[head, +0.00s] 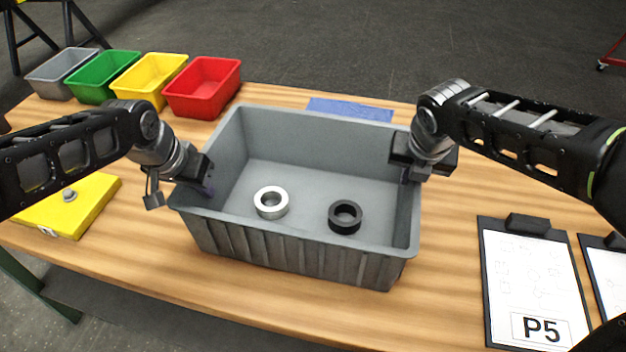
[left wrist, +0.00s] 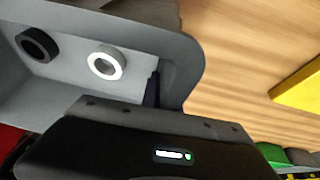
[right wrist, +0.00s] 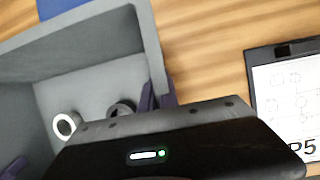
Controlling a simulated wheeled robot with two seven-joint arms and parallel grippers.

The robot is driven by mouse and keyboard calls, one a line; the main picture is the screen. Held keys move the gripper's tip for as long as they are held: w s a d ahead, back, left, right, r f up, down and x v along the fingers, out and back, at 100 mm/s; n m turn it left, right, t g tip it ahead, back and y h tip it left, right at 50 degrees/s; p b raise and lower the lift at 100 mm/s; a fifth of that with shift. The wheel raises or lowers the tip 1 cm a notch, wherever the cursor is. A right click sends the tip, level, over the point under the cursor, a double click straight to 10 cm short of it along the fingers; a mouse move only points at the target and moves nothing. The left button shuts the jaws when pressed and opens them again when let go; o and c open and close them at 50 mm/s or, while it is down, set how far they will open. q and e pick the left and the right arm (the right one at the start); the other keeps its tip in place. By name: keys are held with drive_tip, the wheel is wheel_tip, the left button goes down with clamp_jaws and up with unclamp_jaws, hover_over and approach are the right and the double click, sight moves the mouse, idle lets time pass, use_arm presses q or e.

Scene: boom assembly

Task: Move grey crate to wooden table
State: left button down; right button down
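The grey crate (head: 290,254) is at the middle of the wooden table (head: 130,245), upright; I cannot tell whether its base touches the tabletop. Inside lie a silver ring (head: 271,202) and a black ring (head: 345,217), apart. My left gripper (head: 207,188) is at the crate's left wall, one dark finger inside it; the outer finger is hidden. My right gripper (head: 407,174) is at the right wall. In the right wrist view its fingers (right wrist: 157,96) lie close on both sides of that wall. Both grippers look shut on the walls.
Grey (head: 62,76), green (head: 102,78), yellow (head: 148,80) and red (head: 203,87) bins stand at the back left. A yellow case (head: 72,207) lies left of the crate. A blue sheet (head: 350,109) lies behind it. Clipboards (head: 535,285) lie at the right.

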use_arm(q)
drive_tip(key=c, duration=1.6)
unclamp_jaws()
drive_tip(key=shift+f, duration=0.15)
use_arm(e)
drive_tip(key=c, duration=1.6)
unclamp_jaws()
drive_tip(key=shift+f, duration=0.15)
use_arm(q)
drive_tip(key=v, duration=1.2)
use_arm(e)
drive_tip(key=v, duration=1.2)
use_arm(q)
drive_tip(key=shift+a, duration=0.1)
